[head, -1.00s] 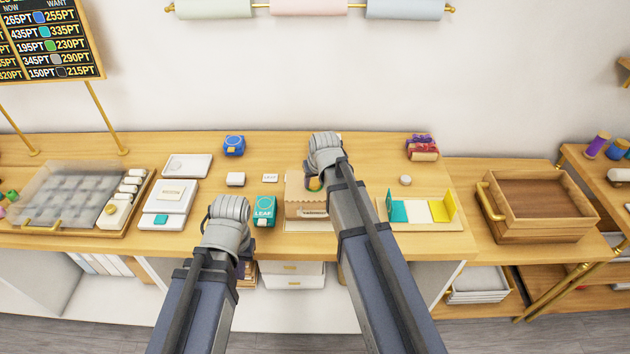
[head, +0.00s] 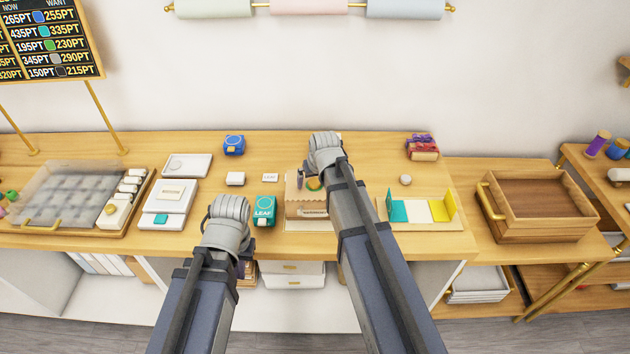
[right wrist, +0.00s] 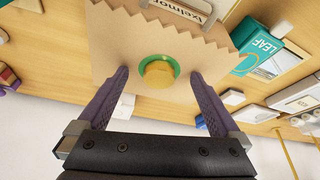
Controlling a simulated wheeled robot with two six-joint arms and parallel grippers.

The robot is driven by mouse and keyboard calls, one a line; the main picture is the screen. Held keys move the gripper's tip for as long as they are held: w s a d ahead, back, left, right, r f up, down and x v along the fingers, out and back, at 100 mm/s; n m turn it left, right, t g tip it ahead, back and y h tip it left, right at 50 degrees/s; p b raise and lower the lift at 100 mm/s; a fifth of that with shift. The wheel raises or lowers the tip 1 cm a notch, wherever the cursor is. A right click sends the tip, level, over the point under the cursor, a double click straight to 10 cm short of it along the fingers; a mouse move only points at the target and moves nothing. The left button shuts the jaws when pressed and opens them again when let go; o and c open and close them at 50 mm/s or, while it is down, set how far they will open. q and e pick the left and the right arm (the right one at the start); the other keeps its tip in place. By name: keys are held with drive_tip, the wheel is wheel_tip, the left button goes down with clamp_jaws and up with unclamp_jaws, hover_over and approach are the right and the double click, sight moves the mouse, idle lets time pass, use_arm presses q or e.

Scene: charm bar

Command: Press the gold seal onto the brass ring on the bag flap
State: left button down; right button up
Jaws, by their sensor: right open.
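The tan paper bag (head: 294,194) stands on the counter, its zigzag-edged flap (right wrist: 125,45) filling the upper part of the right wrist view. On the flap is a ring with a green rim (right wrist: 176,63), and the round gold seal (right wrist: 158,74) lies within it. I cannot tell whether the seal is pressed flat. My right gripper (right wrist: 158,76) is open, with one purple finger on each side of the seal, apart from it. In the head view my right arm partly covers the bag and ring. My left wrist (head: 228,225) is at the counter's front edge; its fingers are hidden.
A teal LEAF box (head: 264,211) stands just left of the bag. A white scale-like device (head: 170,195) and a covered tray (head: 75,195) are further left. A board with coloured cards (head: 425,210) lies right of the bag, and a wooden tray (head: 537,205) is beyond it.

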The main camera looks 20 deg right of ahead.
sight(314, 185)
idle(0.3)
wheel_tip(314, 185, up, 7)
drive_tip(key=p, duration=0.7)
idle(0.6)
drive_tip(key=shift+s+a+f, duration=0.2)
drive_tip(key=s+a+f+n+g+b, duration=0.1)
drive_tip(key=s+a+f+b, duration=0.2)
drive_tip(key=s, duration=0.4)
drive_tip(key=s+a+f+n+g+h+b, duration=0.1)
drive_tip(key=s+a+f+g+b, duration=0.1)
drive_tip(key=s, duration=0.6)
drive_tip(key=s+a+f+n+g+b, duration=0.1)
drive_tip(key=s+a+f+b, duration=0.3)
drive_tip(key=s+a, duration=0.3)
drive_tip(key=shift+s+a+f+n+g, duration=0.35)
drive_tip(key=shift+a+f+n+g, duration=0.1)
drive_tip(key=shift+f, duration=0.3)
